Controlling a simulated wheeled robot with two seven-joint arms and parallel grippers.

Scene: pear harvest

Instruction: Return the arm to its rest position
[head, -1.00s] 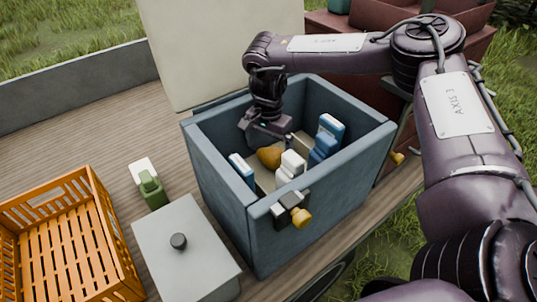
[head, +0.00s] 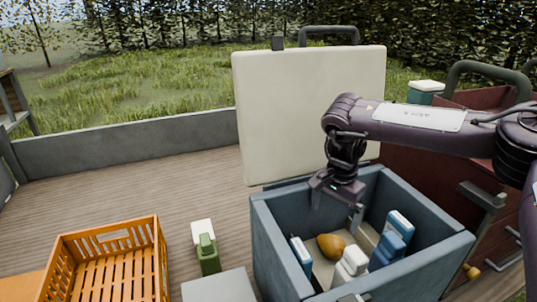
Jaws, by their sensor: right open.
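My right arm comes in from the right. Its gripper (head: 338,200) is open and empty, pointing down at the mouth of the blue cooler box (head: 283,250). A brown-yellow pear (head: 330,245) lies inside the box, below the gripper and apart from it. Blue and white bottle-like items (head: 392,240) stand around the pear, with a white one (head: 350,265) in front. The box's cream lid (head: 310,110) stands open behind it. My left gripper is not in view.
An orange crate (head: 158,262) sits at the lower left, its slatted floor bare where visible. A green and white bottle (head: 207,255) and a grey lidded box (head: 220,287) stand between crate and cooler. A dark red chest (head: 430,180) is at right. The wooden deck behind is clear.

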